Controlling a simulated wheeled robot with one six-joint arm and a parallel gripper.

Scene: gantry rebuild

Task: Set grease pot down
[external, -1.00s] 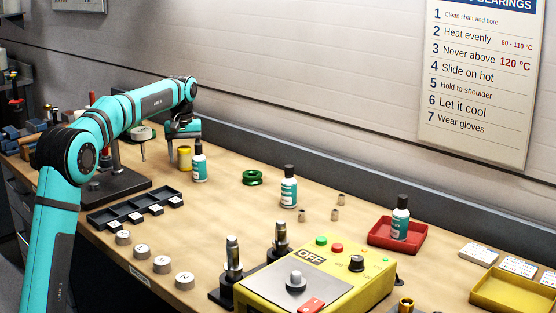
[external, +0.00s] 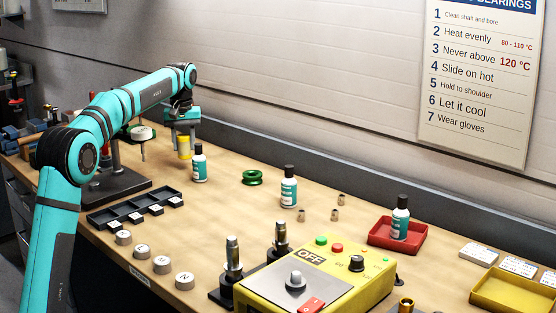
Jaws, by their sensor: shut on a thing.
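A green ring-shaped spool (external: 252,177) and another bottle (external: 288,190) stand to the right. A black stand (external: 115,183) and a dark compartment tray (external: 122,217) lie to the left and front. A red tray (external: 380,238) holds a bottle. Bare bench lies around the spool.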

